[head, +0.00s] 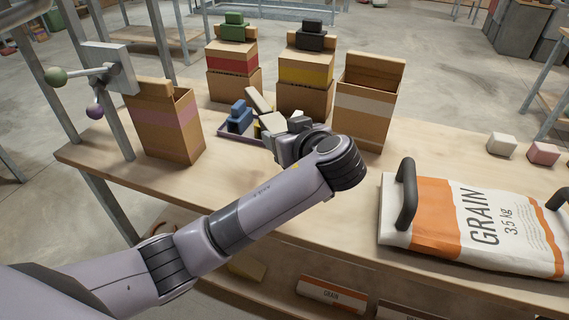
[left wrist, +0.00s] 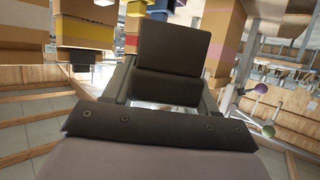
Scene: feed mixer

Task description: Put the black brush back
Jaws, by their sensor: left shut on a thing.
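My left gripper (left wrist: 170,75) is shut on a dark, nearly black block-shaped thing in two steps, which looks like the black brush (left wrist: 172,62). In the head view my left gripper (head: 297,135) is above the table, in front of the purple-rimmed tray (head: 225,134); its fingers and the held brush are hard to make out there. Another black brush-shaped block (head: 310,38) rests on top of the yellow-striped box (head: 306,72). A blue brush (head: 238,117) and several pale blocks lie in the tray. My right gripper is not in view.
A red-striped box (head: 232,65) carries a green block (head: 233,28). A white-striped box (head: 366,105) and a purple-striped box (head: 166,117) flank the tray. A grain bag (head: 475,225) lies at the right. A post with coloured knobs (head: 110,70) stands at the left.

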